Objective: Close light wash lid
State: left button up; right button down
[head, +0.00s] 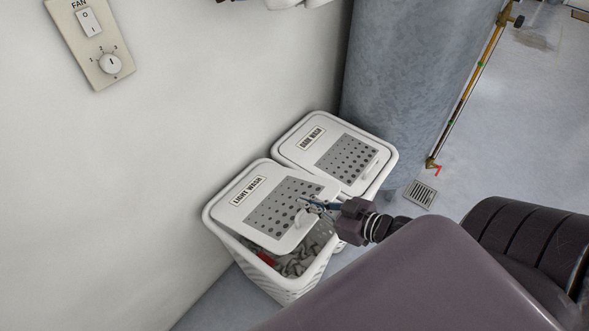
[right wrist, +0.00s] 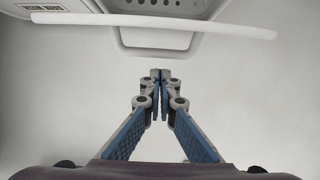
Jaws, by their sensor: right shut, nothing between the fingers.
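The light wash lid (head: 238,212) is a white panel with a label, a perforated grey patch and a small handle (head: 303,219) at its near edge. It is raised at the near side, leaving a gap above the white light wash hamper (head: 283,286). Grey cloth (head: 300,262) and something red show in the gap. My right gripper (head: 310,202) is shut and empty at the lid's near right edge, close to the handle. I cannot tell whether it touches the lid. Its closed fingertips (right wrist: 160,76) show in the right wrist view. My left gripper is not in view.
The dark wash hamper (head: 376,183), its lid (head: 318,150) down, stands right behind the light wash one. A large grey cylinder (head: 403,90) stands behind it. The wall with a fan switch plate (head: 91,38) is at left. Floor with a drain (head: 420,193) is clear at right.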

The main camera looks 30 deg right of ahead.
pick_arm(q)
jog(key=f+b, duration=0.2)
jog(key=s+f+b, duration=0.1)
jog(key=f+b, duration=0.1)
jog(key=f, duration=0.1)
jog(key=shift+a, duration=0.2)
pick_arm(e)
jog(key=s+f, duration=0.2)
jog(key=f, duration=0.4)
jog(key=s+d+f, duration=0.1)
jog(key=s+f, duration=0.1)
jog(key=f, duration=0.4)
jog(key=shift+s+d+f, duration=0.25)
jog(key=shift+s+d, duration=0.05)
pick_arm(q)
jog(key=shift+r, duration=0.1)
